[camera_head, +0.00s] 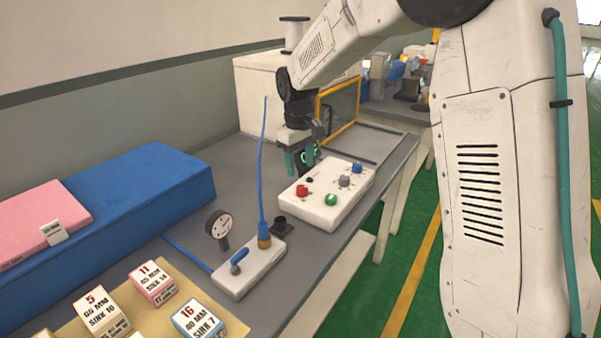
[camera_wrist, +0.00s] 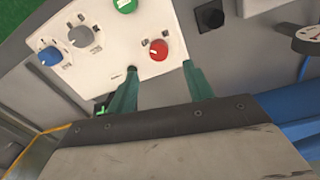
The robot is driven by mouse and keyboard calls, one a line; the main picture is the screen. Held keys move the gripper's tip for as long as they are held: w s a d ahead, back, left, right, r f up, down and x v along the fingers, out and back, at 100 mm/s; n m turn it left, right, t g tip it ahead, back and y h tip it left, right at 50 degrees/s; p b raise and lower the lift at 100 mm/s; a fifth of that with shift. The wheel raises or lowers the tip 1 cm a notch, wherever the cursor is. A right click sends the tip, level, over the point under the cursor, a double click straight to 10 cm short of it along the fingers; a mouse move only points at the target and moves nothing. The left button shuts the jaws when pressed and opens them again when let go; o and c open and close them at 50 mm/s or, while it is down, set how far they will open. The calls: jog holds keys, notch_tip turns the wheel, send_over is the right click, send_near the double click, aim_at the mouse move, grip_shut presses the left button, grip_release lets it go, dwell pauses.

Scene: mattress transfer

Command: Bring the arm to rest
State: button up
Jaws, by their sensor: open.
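My gripper (camera_head: 301,163) hangs from my white arm above the grey bench, at the back left edge of a white control box. In the wrist view its two green fingers (camera_wrist: 160,80) are apart with nothing between them. The control box (camera_head: 326,206) has a red, a green, a grey and a blue knob or button on top. The box also shows in the wrist view (camera_wrist: 115,52), with the red button (camera_wrist: 158,49) just beyond the fingers. I cannot tell whether the fingertips touch the box.
A white valve block (camera_head: 249,268) with a blue upright hose and a round gauge (camera_head: 219,226) stands nearer on the bench. A blue mattress block (camera_head: 140,200) with a pink one (camera_head: 40,225) lies left. Numbered boxes (camera_head: 152,283) stand in front. A yellow-framed panel (camera_head: 340,105) stands behind.

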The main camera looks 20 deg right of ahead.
jog(key=shift+r, duration=0.1)
dwell(0.4)
jog(key=s+d+r+m, duration=0.1)
jog(key=s+r, duration=0.1)
jog(key=s, duration=1)
jog(key=s+d+r+m, duration=0.1)
jog(key=s+r+m, duration=0.1)
jog(key=s, duration=1.1)
jog(key=s+d+r+m+t, duration=0.1)
jog(key=s+r, duration=0.3)
jog(key=s, duration=0.9)
jog(key=shift+d+r+m, duration=0.25)
jog(key=shift+m, duration=0.35)
jog(key=shift+c, duration=0.3)
